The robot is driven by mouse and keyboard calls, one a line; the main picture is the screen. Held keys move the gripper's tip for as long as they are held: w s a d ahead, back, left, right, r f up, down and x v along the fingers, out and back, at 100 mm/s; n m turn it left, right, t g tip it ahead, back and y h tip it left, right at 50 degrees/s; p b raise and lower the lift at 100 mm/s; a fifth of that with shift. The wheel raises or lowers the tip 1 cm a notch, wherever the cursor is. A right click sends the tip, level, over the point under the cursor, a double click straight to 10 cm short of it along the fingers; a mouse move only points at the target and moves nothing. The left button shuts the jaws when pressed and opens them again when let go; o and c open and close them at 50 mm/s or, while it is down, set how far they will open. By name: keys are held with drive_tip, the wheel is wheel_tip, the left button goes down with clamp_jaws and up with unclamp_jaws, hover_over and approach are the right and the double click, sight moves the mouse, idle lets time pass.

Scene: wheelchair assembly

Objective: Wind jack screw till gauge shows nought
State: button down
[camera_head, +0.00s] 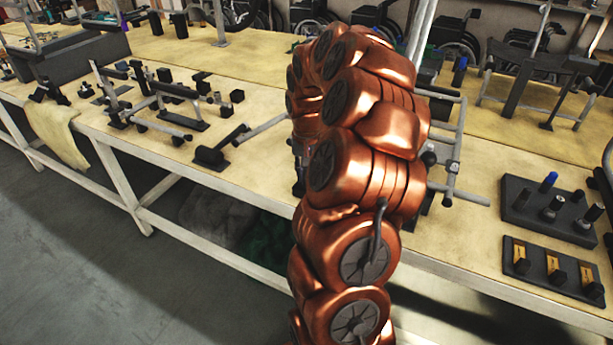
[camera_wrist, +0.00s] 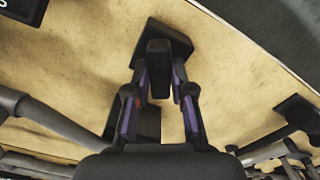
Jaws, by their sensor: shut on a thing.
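In the wrist view my gripper (camera_wrist: 159,92) has its two purple-padded fingers on either side of a dark upright part (camera_wrist: 158,55), closed on it. This part has a blocky head and stands over a dark flat base (camera_wrist: 182,38) on the tan bench top. I cannot tell for sure whether it is the jack screw. No gauge face or needle can be made out in either view. In the head view my copper arm hides my gripper and what it holds.
The long bench (camera_head: 265,165) carries metal frame parts (camera_head: 150,110) at left. At right are a dark tray with posts (camera_head: 548,212) and a dark block with yellow labels (camera_head: 553,270). Wheelchairs (camera_head: 455,38) stand behind. In the wrist view, tubes lie close on both sides.

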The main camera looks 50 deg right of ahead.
sight(306, 174)
drive_tip(key=n+b, duration=0.1)
drive_tip(key=n, duration=0.4)
drive_tip(key=shift+w+d+n, duration=0.1)
drive_tip(key=shift+n, duration=0.3)
drive_tip(key=shift+r, duration=0.1)
idle(0.3)
drive_tip(key=c, duration=1)
unclamp_jaws()
wheel_tip(306, 174, up, 12)
idle(0.4)
